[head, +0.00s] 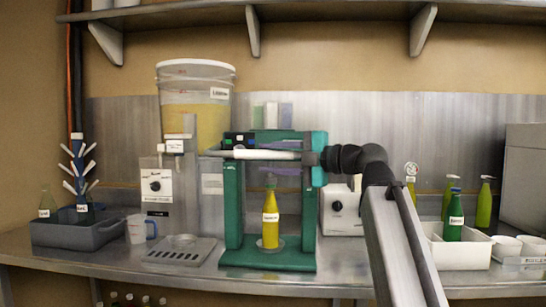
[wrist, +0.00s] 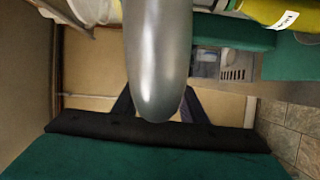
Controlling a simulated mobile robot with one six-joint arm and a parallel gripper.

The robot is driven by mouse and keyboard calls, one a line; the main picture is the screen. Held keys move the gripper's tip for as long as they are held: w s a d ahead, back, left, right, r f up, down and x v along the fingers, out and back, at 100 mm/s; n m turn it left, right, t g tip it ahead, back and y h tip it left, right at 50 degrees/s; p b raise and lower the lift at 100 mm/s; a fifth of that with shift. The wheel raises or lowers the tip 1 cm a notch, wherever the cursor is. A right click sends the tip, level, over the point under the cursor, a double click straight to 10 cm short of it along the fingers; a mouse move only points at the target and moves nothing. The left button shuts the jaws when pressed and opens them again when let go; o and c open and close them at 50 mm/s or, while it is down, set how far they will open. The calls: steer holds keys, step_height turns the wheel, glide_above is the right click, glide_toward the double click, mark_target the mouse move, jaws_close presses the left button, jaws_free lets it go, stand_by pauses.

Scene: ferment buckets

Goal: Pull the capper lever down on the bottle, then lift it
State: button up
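The green capper (head: 231,205) stands on the bench. A yellow bottle (head: 268,218) with a white label stands upright inside its frame. The pale lever (head: 235,154) lies about level across the top, above the bottle. My gripper (head: 275,158) reaches in from the right at lever height. Its fingers appear one above and one below the lever, with a gap showing. In the wrist view the grey lever (wrist: 158,60) runs between the two dark fingers, covering their inner edges, so contact there is hidden. The bottle (wrist: 270,10) shows at that view's upper right.
A filler (head: 160,190) with a bucket (head: 195,105) stands left of the capper, beside a jug (head: 137,228) and a grey bin (head: 60,234). My arm crosses the front right. A white crate (head: 460,252) and several bottles stand further right.

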steer(key=shift+s+r, duration=0.15)
steer(key=shift+r, duration=0.05)
steer(key=shift+s+d, duration=0.1)
steer(key=shift+d, duration=0.05)
steer(key=p+v, duration=0.2)
steer(key=v, duration=1.1)
steer(key=shift+d, duration=0.2)
steer(key=shift+s+f, duration=0.1)
steer(key=shift+s, duration=0.1)
